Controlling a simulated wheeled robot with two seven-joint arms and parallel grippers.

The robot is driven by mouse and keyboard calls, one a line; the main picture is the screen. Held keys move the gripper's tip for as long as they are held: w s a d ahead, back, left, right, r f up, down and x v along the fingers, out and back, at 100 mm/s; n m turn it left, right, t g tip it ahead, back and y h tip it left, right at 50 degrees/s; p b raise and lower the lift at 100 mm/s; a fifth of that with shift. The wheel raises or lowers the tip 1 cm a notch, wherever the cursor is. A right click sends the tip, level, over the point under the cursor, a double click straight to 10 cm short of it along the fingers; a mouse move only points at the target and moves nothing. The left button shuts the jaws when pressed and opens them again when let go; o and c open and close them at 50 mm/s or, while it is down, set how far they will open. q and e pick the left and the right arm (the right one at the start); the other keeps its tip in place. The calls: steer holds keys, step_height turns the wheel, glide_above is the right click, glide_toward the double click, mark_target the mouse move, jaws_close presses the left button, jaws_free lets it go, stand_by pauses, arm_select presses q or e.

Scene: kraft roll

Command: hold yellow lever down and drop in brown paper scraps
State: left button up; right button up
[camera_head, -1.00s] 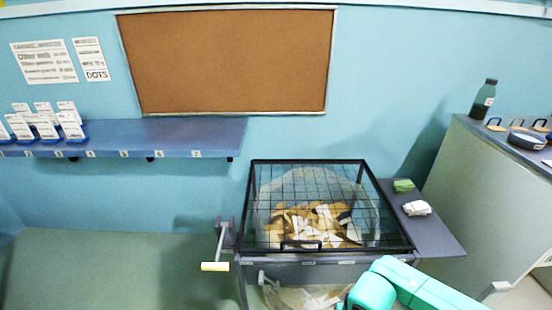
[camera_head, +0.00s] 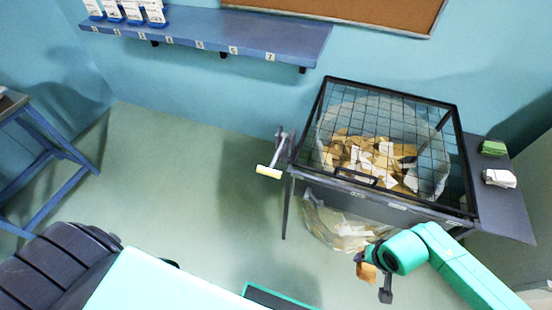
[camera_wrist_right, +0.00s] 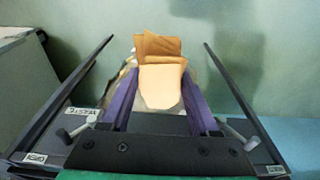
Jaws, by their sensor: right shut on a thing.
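The yellow lever (camera_head: 269,172) sticks out from the left side of a dark-framed bin (camera_head: 333,178) with a mesh top. The mesh top looks closed. Brown and white scraps (camera_head: 372,160) lie inside under the mesh. My right gripper (camera_head: 375,282) is in front of and below the bin, shut on brown paper scraps (camera_head: 366,272). The right wrist view shows these scraps (camera_wrist_right: 160,75) stacked between the purple fingers. My right gripper is apart from the lever, to its right and nearer to me. My left gripper is not in view.
A side shelf (camera_head: 510,215) right of the bin holds a green block (camera_head: 493,148) and a white bundle (camera_head: 499,178). A clear bag (camera_head: 345,228) hangs below the bin. A blue wall shelf (camera_head: 230,30) is behind. The floor left of the bin is clear.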

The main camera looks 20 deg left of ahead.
steer(key=w+d+r, duration=0.3)
steer(key=w+r, duration=0.2)
steer(key=r, duration=0.4)
steer(key=w+d+r, duration=0.3)
steer(key=w+r, duration=0.2)
steer(key=r, duration=0.5)
steer(key=shift+d, duration=0.4)
